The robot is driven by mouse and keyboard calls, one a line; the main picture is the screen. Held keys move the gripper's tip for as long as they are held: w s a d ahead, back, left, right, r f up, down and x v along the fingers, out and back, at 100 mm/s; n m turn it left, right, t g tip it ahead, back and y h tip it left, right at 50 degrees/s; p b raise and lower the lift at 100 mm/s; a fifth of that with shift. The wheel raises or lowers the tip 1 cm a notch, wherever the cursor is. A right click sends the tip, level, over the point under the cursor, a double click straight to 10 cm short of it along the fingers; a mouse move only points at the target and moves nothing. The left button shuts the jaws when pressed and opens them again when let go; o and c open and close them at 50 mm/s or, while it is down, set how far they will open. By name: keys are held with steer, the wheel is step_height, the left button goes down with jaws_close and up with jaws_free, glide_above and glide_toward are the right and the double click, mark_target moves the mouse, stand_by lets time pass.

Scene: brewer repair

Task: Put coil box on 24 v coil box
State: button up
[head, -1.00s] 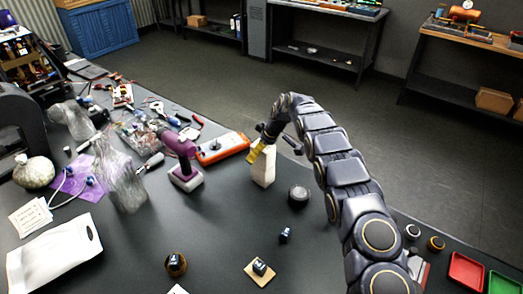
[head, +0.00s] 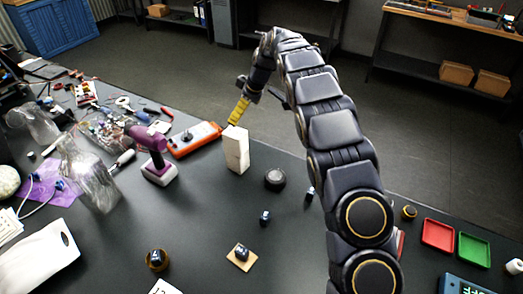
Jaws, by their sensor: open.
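My gripper (head: 240,106) is at the end of the raised arm, with yellow at its fingers. It is open, just above and left of the top of a tall white block (head: 236,150) that stands upright on the dark table. A small dark box (head: 241,253) sits on a tan square pad near the front. Another small dark box (head: 265,217) stands on the bare table behind it. A third small dark piece (head: 309,194) is close beside my arm. No labels are readable, so I cannot tell which is the coil box or the 24 V coil box.
A round black piece (head: 275,179) lies right of the white block. A purple tool (head: 156,155) and an orange instrument (head: 195,139) stand to the left. Red (head: 438,235) and green trays (head: 474,249) are at the right. The front middle table is largely clear.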

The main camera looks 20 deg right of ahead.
steer(key=w+a+r+t, duration=0.1)
steer(key=w+r+t, duration=0.15)
steer(key=r, duration=0.45)
steer(key=w+a+r+t+y, duration=0.1)
steer(key=a+r+t, duration=0.15)
steer(key=r, duration=0.35)
steer(key=w+r+t, duration=0.1)
steer(key=r+t, duration=0.3)
steer(key=r, duration=0.3)
steer(key=s+d+r+m+t+h, duration=0.35)
steer(key=d+r, duration=0.25)
steer(key=r, duration=0.2)
steer(key=s+d+m+g+h, duration=0.3)
steer(key=s+d+m+h, duration=0.35)
steer(key=s, duration=0.25)
steer(key=s+d+f+m+g, duration=0.1)
steer(key=s+f+g, duration=0.65)
steer(key=s, duration=0.65)
steer(key=s+a+f+g+y, duration=0.2)
steer(key=s+a+f, duration=0.2)
steer(key=s, duration=0.4)
steer(key=s+a+f+n+g+y, duration=0.1)
steer(key=s+a+f, duration=0.3)
steer(key=s, duration=0.5)
steer(key=s+a+f+n+g+y, duration=0.1)
steer(key=s+a+f+g+y, duration=0.2)
steer(key=s, duration=0.5)
steer(key=shift+s+a+f+g, duration=0.3)
steer(key=shift+a+f, duration=0.4)
steer(key=shift+a, duration=0.25)
